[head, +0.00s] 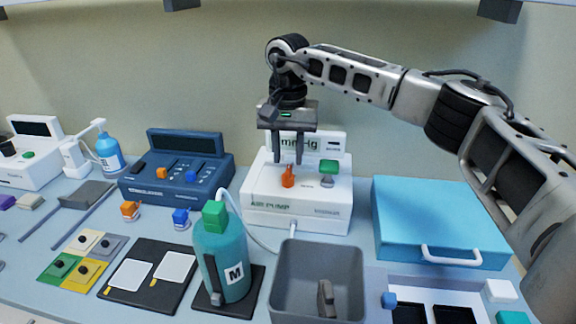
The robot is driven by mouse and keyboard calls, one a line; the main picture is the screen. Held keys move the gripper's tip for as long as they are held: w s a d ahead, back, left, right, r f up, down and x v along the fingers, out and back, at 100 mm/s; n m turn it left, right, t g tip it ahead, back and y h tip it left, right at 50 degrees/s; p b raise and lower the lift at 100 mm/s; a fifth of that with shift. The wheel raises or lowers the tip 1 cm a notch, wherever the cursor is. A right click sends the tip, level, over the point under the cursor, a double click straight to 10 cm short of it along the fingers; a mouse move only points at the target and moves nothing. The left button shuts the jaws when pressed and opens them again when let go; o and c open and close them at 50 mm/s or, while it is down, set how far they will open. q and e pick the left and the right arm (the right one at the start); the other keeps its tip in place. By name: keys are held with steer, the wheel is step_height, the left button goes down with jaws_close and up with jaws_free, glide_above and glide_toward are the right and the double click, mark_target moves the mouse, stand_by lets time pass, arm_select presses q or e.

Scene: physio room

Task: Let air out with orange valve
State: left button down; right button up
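The orange valve (288,177) stands upright on the front left of the white air pump (268,212). A green knob (328,168) sits to its right on the same pump. My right gripper (289,160) is pointing down just above the orange valve, with its two fingers apart and the valve's top between or just below them. I cannot tell whether the fingers touch it. The pump's display is partly hidden behind the gripper. A teal bottle (222,255) marked M stands in front, with a pale hose running to the pump. My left gripper is not in view.
A grey bin (319,262) stands in front of the pump. A light blue case (436,215) lies to the right. A dark blue device (172,187) with orange and blue knobs is to the left. Small coloured plates and black pads (120,295) lie at the front left.

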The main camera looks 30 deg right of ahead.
mark_target(288, 170)
step_height(288, 170, up, 8)
steer(key=shift+r, duration=0.15)
stand_by(0.6)
